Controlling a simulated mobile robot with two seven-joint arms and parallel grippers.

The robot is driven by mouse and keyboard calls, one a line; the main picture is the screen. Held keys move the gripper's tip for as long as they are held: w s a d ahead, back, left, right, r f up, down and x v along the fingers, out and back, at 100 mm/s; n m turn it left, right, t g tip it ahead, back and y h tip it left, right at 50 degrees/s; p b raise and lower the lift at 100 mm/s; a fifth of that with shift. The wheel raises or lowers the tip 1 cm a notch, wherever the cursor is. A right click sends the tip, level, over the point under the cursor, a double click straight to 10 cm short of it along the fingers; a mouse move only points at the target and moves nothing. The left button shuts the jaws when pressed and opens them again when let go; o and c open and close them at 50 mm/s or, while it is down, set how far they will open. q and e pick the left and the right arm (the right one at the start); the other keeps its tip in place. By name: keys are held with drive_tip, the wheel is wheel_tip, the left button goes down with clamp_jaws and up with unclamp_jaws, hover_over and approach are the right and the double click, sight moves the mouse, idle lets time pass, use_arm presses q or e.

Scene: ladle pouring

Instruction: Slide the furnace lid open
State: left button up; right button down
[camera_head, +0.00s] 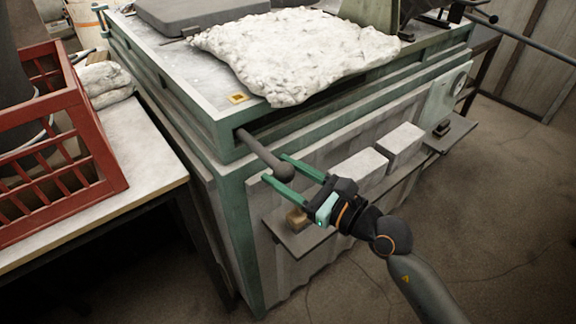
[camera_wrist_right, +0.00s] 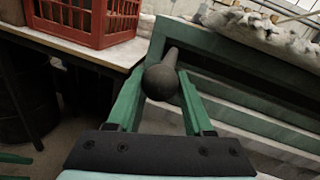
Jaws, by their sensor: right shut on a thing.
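The furnace (camera_head: 232,190) is a large green-framed box with pale panels. Its lid handle, a dark rod with a round knob (camera_head: 281,170), sticks out from a slot near the front left corner. A dark flat slab (camera_head: 200,12) lies on top at the back; I cannot tell whether it is the lid. My right gripper (camera_head: 273,168) has its green fingers on either side of the knob and is shut on it. The right wrist view shows the knob (camera_wrist_right: 161,80) between the two fingertips.
A lumpy whitish blanket (camera_head: 295,52) covers part of the furnace top. A narrow front shelf (camera_head: 300,240) carries pale bricks (camera_head: 400,143) below the handle. A red crate (camera_head: 60,165) stands on the table (camera_head: 140,165) at the left. Open floor (camera_head: 500,210) is at the right.

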use_arm(q)
drive_tip(key=shift+s+a+r, duration=0.2)
drive_tip(key=shift+s+a, duration=0.05)
drive_tip(key=shift+a, duration=0.05)
use_arm(e)
drive_tip(key=shift+s+a+f, duration=0.15)
drive_tip(key=shift+s+a, duration=0.25)
drive_tip(key=shift+a, duration=0.15)
drive_tip(key=shift+c, duration=1.6)
unclamp_jaws()
drive_tip(key=shift+s+d, duration=0.1)
drive_tip(key=shift+d, duration=0.15)
use_arm(q)
drive_tip(key=shift+f+b, duration=1.3)
drive_tip(key=shift+f, duration=0.1)
use_arm(e)
drive_tip(key=v, duration=1.2)
